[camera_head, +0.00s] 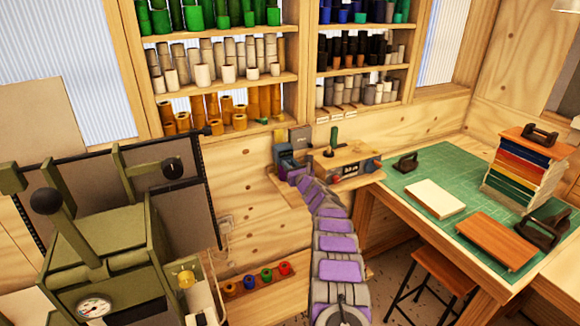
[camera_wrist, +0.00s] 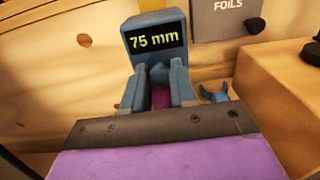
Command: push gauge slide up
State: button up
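The gauge (camera_wrist: 155,22) is a blue-grey block with a dark display reading "75 mm" in the wrist view. It also shows small on the wall ledge in the head view (camera_head: 285,153). Two blue-grey prongs stand below the display, with a bit of purple between them. I cannot tell which part is the slide. My purple and grey arm reaches up to the gauge. My gripper (camera_head: 296,176) is close in front of the gauge; its fingertips are not clear, and its grey and purple housing covers the lower wrist view. I cannot tell whether it touches the gauge.
A grey "FOILS" box (camera_wrist: 226,18) with a dark knob stands right of the gauge. The wooden ledge (camera_head: 350,156) holds other small devices. Shelves of rolls hang above. A green press (camera_head: 105,245) stands left, and a worktable with a green mat (camera_head: 450,172) stands right.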

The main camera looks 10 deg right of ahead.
aim_at(290, 153)
grip_shut()
jog(key=shift+r, duration=0.1)
jog(key=shift+r, duration=2.7)
jog(key=shift+o, duration=2.4)
grip_release()
jog(key=v, duration=1.7)
jog(key=shift+s+f, duration=0.1)
